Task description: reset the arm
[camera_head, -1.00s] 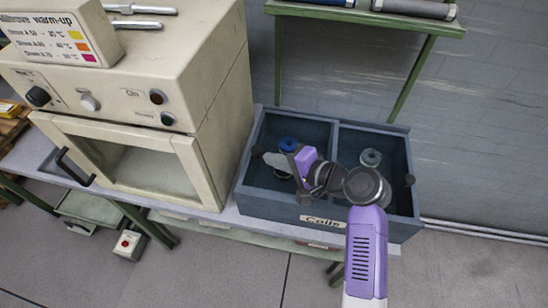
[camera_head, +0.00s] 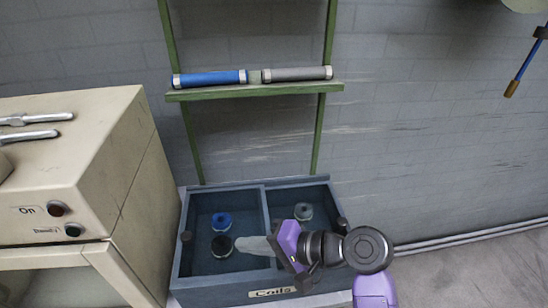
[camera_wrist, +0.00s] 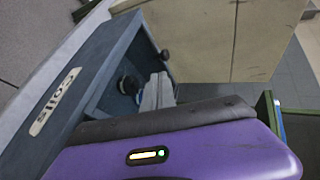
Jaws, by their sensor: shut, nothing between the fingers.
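My gripper (camera_head: 242,245) is purple and black with pale grey fingers. In the head view it is over the front of the blue-grey coil box (camera_head: 190,283), pointing left. Its fingers are shut and empty. In the wrist view the shut fingers (camera_wrist: 158,92) point up over the left compartment of the box. A blue coil (camera_head: 221,221) and a black coil (camera_head: 221,246) lie in the left compartment, left of my fingers. A grey-green coil (camera_head: 303,211) lies in the right compartment, behind my wrist. The gripper body hides part of the box.
A beige oven (camera_head: 135,200) stands close on the left, with metal tools (camera_head: 35,127) on top. A green shelf (camera_head: 255,92) behind the box bears a blue roll (camera_head: 209,78) and a grey roll (camera_head: 297,74). A blue-handled tool (camera_head: 524,68) hangs at upper right. The floor at right is clear.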

